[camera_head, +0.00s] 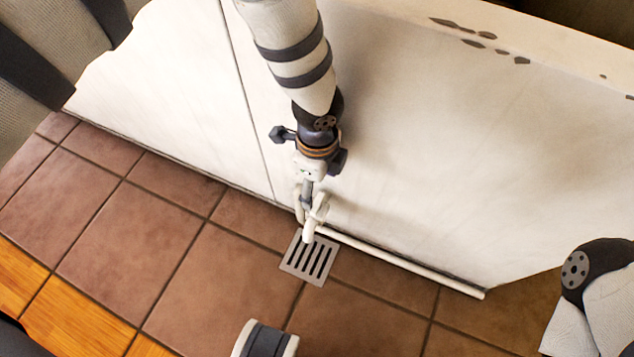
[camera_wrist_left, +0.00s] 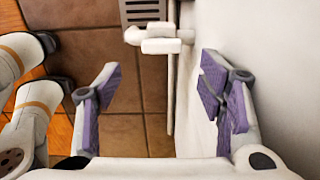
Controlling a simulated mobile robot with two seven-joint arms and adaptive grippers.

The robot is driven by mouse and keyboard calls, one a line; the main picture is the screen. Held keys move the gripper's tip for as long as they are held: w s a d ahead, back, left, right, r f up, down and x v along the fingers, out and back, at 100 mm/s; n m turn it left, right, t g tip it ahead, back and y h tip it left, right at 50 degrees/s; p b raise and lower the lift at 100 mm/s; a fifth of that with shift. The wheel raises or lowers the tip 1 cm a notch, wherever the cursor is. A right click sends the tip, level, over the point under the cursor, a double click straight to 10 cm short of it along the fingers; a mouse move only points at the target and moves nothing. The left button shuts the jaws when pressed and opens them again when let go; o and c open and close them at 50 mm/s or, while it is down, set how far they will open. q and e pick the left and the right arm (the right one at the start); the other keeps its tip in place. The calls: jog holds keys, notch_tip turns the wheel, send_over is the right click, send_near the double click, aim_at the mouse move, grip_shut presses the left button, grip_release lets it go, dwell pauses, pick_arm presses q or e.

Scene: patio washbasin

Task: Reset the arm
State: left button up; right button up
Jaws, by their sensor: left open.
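My left arm hangs down the middle of the head view, in front of a pale wall. Its left gripper (camera_head: 310,195) points down near the floor, just above a floor drain (camera_head: 292,266). White fittings crowd the fingers there, so they are hard to make out. In the left wrist view the left gripper (camera_wrist_left: 160,75) is open. Its two purple-padded fingers stand wide apart with nothing between them. The right finger is close to the wall. A white pipe fitting (camera_wrist_left: 160,44) lies ahead of the fingers, apart from them. My right gripper is not in view.
The pale wall (camera_head: 430,150) fills the upper right of the head view. A thin white pipe (camera_head: 400,262) runs along its foot. Brown tiles (camera_head: 140,240) cover the floor, with wooden flooring (camera_head: 75,305) at lower left. The tiles left of the drain are clear.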

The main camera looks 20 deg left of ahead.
pick_arm(q)
jog(key=shift+w, duration=0.1)
jog(key=s+a+r+n+g+h+p, duration=0.1)
jog(key=s+r+n+p, duration=0.2)
jog(key=s+p, duration=0.35)
jog(key=s+r+n+g+h+p, duration=0.1)
jog(key=s+r+n+p, duration=0.25)
jog(key=s, duration=0.65)
jog(key=s+a+r+n+y+p, duration=0.1)
jog(key=s+a+r+n+p, duration=0.3)
jog(key=s, duration=0.6)
jog(key=s+a+r+n+y+p, duration=0.1)
jog(key=s+a+r+n+p, duration=0.3)
jog(key=s+r+n+p, duration=0.4)
jog(key=shift+s+a+r+p, duration=0.35)
jog(key=shift+s+r+p, duration=1.15)
jog(key=shift+r, duration=0.9)
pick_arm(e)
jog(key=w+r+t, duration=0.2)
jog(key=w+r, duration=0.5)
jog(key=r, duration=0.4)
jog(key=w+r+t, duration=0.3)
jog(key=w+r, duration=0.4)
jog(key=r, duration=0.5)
pick_arm(q)
jog(key=shift+n, duration=0.25)
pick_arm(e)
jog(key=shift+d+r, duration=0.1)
